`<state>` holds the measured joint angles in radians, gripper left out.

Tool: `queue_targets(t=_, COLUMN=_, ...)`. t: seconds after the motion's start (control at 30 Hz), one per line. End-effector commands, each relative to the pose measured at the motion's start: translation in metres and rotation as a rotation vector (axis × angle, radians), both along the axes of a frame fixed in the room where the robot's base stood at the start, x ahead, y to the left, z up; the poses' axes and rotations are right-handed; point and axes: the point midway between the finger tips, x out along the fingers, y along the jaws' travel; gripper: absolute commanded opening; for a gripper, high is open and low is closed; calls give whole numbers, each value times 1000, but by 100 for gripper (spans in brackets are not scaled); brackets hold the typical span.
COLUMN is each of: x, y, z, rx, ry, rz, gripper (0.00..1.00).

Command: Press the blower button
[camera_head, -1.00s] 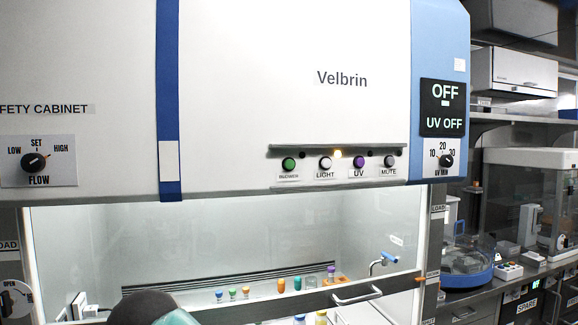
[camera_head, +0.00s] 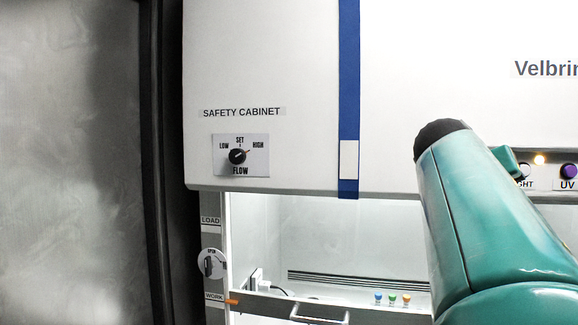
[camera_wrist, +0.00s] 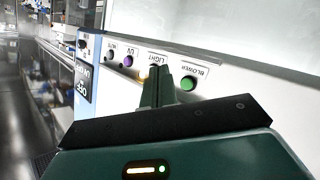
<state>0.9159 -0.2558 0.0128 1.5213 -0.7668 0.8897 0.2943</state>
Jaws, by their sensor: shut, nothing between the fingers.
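The blower button is a round green button (camera_wrist: 188,84) with a BLOWER label, on the cabinet's front panel in the wrist view, which shows the panel upside down. My gripper (camera_wrist: 158,70) is shut and empty. Its fingertips appear in front of the panel by the LIGHT label, to the left of the green button in the wrist view. I cannot tell how far the tips are from the panel. In the head view my teal arm hides the blower button.
The purple UV button (camera_head: 569,171) and a lit yellow lamp (camera_head: 540,160) show right of my arm in the head view. The flow knob (camera_head: 237,156) is on the safety cabinet (camera_head: 270,60). A grey panel (camera_head: 70,160) stands at left.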

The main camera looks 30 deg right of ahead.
Motion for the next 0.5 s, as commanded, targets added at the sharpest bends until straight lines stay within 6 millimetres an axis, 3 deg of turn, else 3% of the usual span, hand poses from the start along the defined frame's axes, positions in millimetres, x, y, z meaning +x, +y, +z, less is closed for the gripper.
queue_targets(t=0.17, x=-9, y=-6, z=23, rx=-48, ry=-11, rz=-26, gripper=0)
queue_targets(t=0.5, x=-9, y=-6, z=23, rx=-50, ry=-12, rz=-28, gripper=0)
